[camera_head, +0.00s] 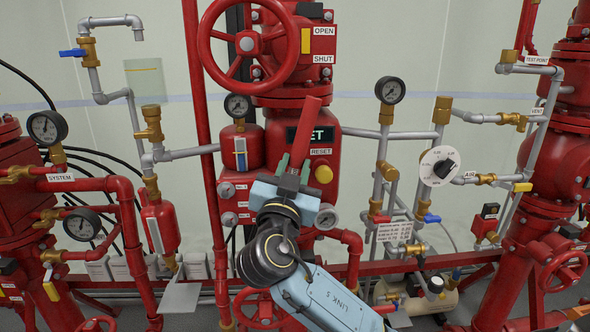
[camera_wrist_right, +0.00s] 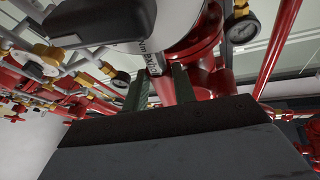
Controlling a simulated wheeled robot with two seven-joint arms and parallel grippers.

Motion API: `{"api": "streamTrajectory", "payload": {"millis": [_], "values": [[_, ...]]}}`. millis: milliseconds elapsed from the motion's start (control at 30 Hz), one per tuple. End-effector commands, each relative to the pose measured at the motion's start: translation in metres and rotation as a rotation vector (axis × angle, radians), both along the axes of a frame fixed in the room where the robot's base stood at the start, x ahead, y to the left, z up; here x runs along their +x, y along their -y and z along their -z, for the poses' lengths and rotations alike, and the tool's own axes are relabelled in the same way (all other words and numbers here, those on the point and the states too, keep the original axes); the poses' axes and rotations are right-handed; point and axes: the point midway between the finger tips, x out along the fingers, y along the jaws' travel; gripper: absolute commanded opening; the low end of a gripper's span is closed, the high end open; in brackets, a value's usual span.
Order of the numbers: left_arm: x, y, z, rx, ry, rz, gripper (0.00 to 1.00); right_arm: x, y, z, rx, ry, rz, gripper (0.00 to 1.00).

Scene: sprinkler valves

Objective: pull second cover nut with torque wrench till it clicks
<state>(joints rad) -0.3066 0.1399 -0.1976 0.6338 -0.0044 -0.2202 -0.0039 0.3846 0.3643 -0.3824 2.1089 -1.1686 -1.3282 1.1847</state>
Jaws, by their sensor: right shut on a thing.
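My right gripper (camera_head: 292,170) is in front of the central red valve body (camera_head: 322,170). Its green fingers are shut on a red bar (camera_head: 303,128), which looks like the torque wrench handle. The bar rises from the fingers, tilted slightly right, and partly covers a dark display. In the right wrist view the red handle (camera_wrist_right: 163,90) lies between the two fingers, with a marked grey shaft (camera_wrist_right: 154,58) beyond it. The wrench's far end and the second cover nut cannot be made out; I cannot tell whether they touch. My left gripper is not in view.
A red handwheel (camera_head: 248,85) is above the gripper. A yellow button (camera_head: 324,174) and a small gauge (camera_head: 326,218) are close on the right. A vertical red pipe (camera_head: 197,110) stands left. Grey pipework with a round dial (camera_head: 440,166) is farther right.

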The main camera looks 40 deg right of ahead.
Motion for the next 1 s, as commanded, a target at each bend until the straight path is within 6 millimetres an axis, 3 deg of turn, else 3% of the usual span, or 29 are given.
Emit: {"api": "streamTrajectory", "payload": {"millis": [1000], "values": [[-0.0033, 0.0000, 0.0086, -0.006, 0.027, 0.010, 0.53, 0.0012, -0.0029, 0.0025, -0.002, 0.008, 0.000, 0.00]]}}
